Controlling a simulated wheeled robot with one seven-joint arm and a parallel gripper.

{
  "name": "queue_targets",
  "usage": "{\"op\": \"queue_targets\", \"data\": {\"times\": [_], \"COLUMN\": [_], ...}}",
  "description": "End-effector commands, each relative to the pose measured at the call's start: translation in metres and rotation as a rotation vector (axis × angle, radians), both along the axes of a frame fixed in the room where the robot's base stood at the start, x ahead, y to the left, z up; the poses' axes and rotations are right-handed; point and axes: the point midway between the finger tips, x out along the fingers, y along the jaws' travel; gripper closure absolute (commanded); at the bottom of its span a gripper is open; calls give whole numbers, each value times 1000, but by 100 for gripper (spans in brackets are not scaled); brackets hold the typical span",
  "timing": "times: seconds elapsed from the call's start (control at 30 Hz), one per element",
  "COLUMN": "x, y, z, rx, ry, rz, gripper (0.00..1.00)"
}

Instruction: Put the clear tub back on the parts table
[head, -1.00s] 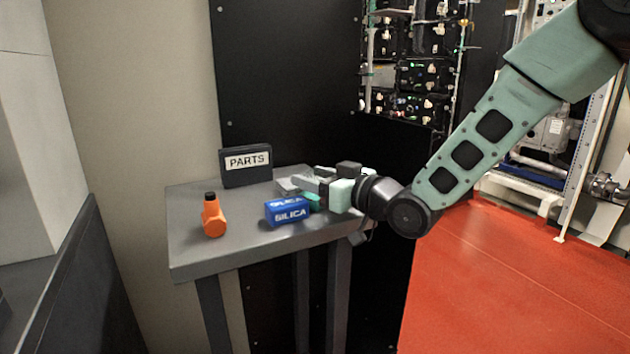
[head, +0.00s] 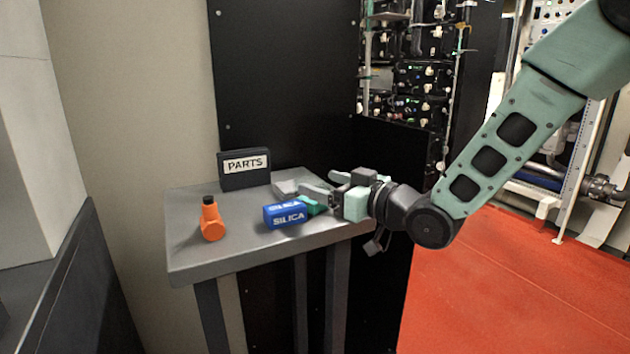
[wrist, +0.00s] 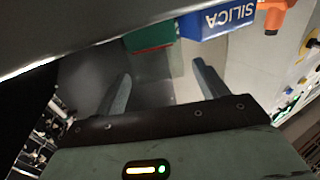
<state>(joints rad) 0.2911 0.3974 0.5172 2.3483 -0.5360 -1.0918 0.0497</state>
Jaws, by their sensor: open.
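My gripper (head: 318,195) reaches over the right side of the grey parts table (head: 205,255), and its fingers are apart. In the wrist view my gripper (wrist: 160,85) shows two spread fingers with nothing clearly held between them. A low pale grey shape (head: 285,187) lies at the fingertips in the head view. I cannot tell whether it is the clear tub or part of a finger. No clear tub can be made out with certainty in the wrist view.
A blue SILICA box (head: 285,215) sits near the table's front edge, with a green item (head: 314,207) beside it. An orange bottle (head: 211,222) with a black cap stands at left. A PARTS sign (head: 245,168) stands at the back. The front left tabletop is clear.

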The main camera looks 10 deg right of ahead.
Motion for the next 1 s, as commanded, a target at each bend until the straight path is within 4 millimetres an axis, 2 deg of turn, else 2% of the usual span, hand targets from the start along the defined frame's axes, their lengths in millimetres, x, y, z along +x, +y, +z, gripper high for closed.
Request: {"op": "queue_targets", "data": {"times": [0.2,0.4,0.63,1.0], "x": [-40,-59,-67,-67], "y": [-33,-48,-54,-54], "z": [1,-2,0,0], "rx": [-2,-1,1,1], "ry": [0,-3,-1,-1], "rz": [-4,-1,0,0], "gripper": [28,28,28,28]}}
